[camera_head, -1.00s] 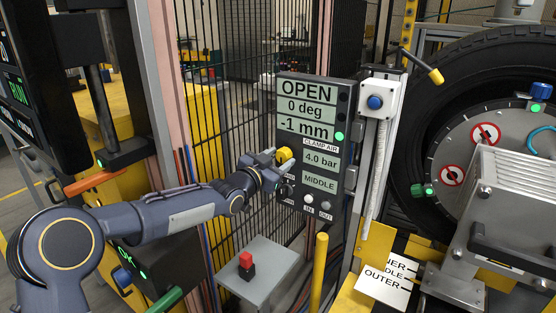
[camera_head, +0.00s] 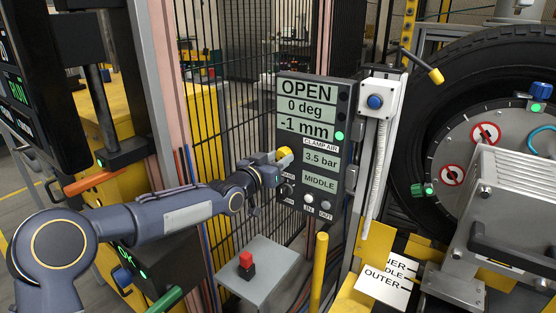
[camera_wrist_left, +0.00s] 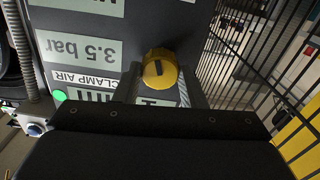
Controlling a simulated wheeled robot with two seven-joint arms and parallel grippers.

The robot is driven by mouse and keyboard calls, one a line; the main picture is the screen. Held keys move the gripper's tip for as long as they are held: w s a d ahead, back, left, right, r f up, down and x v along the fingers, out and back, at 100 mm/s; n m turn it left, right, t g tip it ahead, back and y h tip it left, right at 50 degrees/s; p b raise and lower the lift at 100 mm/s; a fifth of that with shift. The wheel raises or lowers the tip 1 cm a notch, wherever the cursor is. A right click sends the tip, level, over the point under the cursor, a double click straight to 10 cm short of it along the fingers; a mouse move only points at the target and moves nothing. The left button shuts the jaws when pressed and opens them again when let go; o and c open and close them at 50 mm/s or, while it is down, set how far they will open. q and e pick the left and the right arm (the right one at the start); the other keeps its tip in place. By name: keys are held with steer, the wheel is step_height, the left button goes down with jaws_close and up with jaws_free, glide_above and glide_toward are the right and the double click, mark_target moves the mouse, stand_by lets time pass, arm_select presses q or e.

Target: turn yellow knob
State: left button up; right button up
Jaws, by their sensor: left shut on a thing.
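The yellow knob (camera_head: 284,154) sits on the left side of the grey control panel (camera_head: 312,220). The panel reads OPEN, 0 deg, -1 mm, 3.5 bar and MIDDLE. My left gripper (camera_head: 277,160) is at the knob, shut on it. In the left wrist view the yellow knob (camera_wrist_left: 158,70) shows a dark pointer mark and sits between the two fingers of my left gripper (camera_wrist_left: 160,84). The gripper hides part of the knob in the head view. My right gripper is not in view.
A black knob (camera_head: 286,191) sits just below on the panel, above two small buttons. A white box with a blue button (camera_head: 375,102) stands at the right. A grey box with a red button (camera_head: 246,260) is below. Black mesh fencing (camera_head: 225,120) runs behind the arm.

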arm_select(q)
steer(key=n+b, duration=0.1)
steer(key=n, duration=0.3)
steer(key=shift+f+n, duration=0.1)
steer(key=shift+n, duration=0.2)
stand_by(0.3)
steer(key=o, duration=1)
steer(key=v, duration=0.7)
steer(key=shift+s+a, duration=0.25)
steer(key=shift+s, duration=0.1)
